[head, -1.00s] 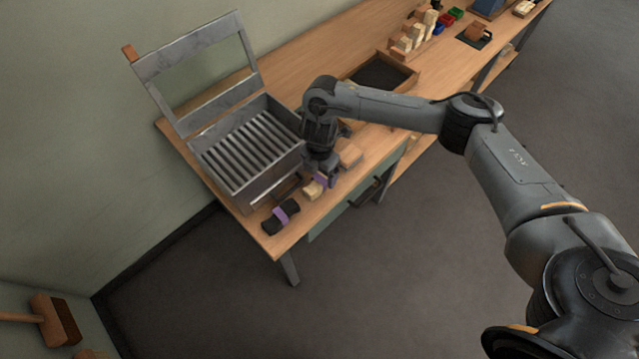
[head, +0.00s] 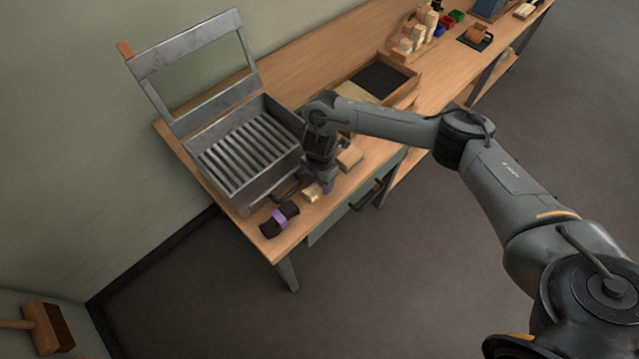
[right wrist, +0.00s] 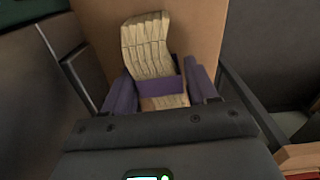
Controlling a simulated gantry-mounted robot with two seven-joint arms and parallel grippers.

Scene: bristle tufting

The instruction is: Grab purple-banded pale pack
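The purple-banded pale pack (head: 312,194) lies near the front edge of the bench, beside the metal box. In the right wrist view the pale bristle pack (right wrist: 147,47) has a purple band (right wrist: 160,88) around its middle. My right gripper (head: 318,187) is down over it and hides part of it. In the right wrist view the two fingers of my right gripper (right wrist: 162,92) stand on either side of the pack at the band. Whether they press on it I cannot tell. My left gripper is not in view.
A dark pack with a purple band (head: 279,218) lies at the bench corner, left of the gripper. The slatted metal box (head: 262,187) with its raised frame stands behind. A wooden block (head: 350,157) is to the right. A dark-lined wooden tray (head: 412,82) lies farther back.

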